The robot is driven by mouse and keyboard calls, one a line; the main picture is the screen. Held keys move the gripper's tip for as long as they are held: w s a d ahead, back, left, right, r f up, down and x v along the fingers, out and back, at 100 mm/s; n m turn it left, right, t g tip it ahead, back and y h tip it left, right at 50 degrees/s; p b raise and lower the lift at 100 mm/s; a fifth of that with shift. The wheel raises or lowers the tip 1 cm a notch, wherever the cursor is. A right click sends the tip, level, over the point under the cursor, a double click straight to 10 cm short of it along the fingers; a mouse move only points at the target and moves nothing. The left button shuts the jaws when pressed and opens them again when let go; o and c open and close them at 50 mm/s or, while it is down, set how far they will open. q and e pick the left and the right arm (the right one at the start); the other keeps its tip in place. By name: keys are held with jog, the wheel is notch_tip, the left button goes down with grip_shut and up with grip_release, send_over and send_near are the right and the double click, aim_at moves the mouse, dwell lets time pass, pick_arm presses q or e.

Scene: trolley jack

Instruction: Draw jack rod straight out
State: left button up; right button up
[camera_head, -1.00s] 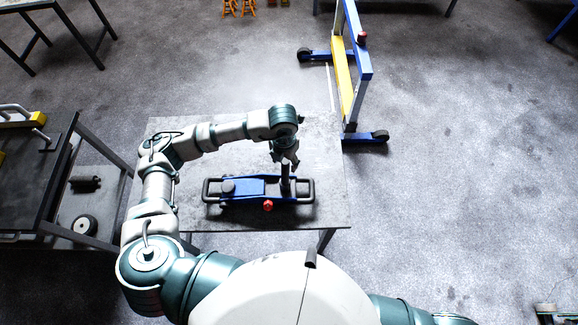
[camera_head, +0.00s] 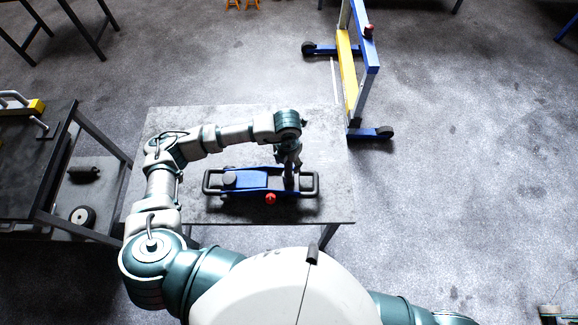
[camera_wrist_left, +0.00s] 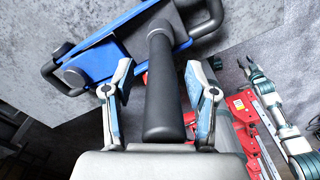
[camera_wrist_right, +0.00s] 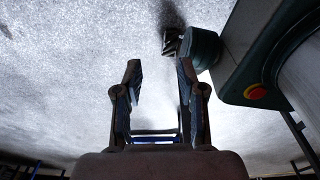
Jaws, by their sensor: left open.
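The blue trolley jack (camera_head: 250,179) lies on the grey table, with black bar handles at both ends and a red knob on its near side. The black jack rod (camera_wrist_left: 163,85) rises from the jack's right part. In the head view my left gripper (camera_head: 290,172) is over the rod and hides most of it. In the left wrist view my left gripper (camera_wrist_left: 155,88) is open, with one finger on each side of the rod and visible gaps to it. My right gripper (camera_wrist_right: 160,85) is open and empty, away from the jack, above the floor.
The grey table (camera_head: 190,118) has bare room behind the jack. A blue and yellow wheeled frame (camera_head: 350,70) stands behind it to the right. A dark workbench (camera_head: 40,160) stands at left. The floor on the right is mostly clear.

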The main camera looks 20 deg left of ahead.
pick_arm(q)
jog(key=shift+a, duration=0.45)
jog(key=c, duration=1)
jog(key=shift+d, duration=0.1)
grip_shut()
jog(key=shift+d, duration=0.55)
jog(key=shift+w+r, duration=0.1)
jog(key=shift+r, duration=0.3)
jog(key=shift+a+r+p, duration=0.15)
jog(key=shift+r+p, duration=0.6)
jog(key=shift+r, duration=0.65)
jog(key=shift+a+r+p, duration=0.1)
jog(key=shift+r+p, duration=0.6)
jog(key=shift+r, duration=0.65)
pick_arm(e)
jog(key=shift+a+r, duration=0.35)
jog(key=shift+r, duration=0.45)
jog(key=shift+a+r, duration=0.35)
jog(key=shift+r, duration=0.4)
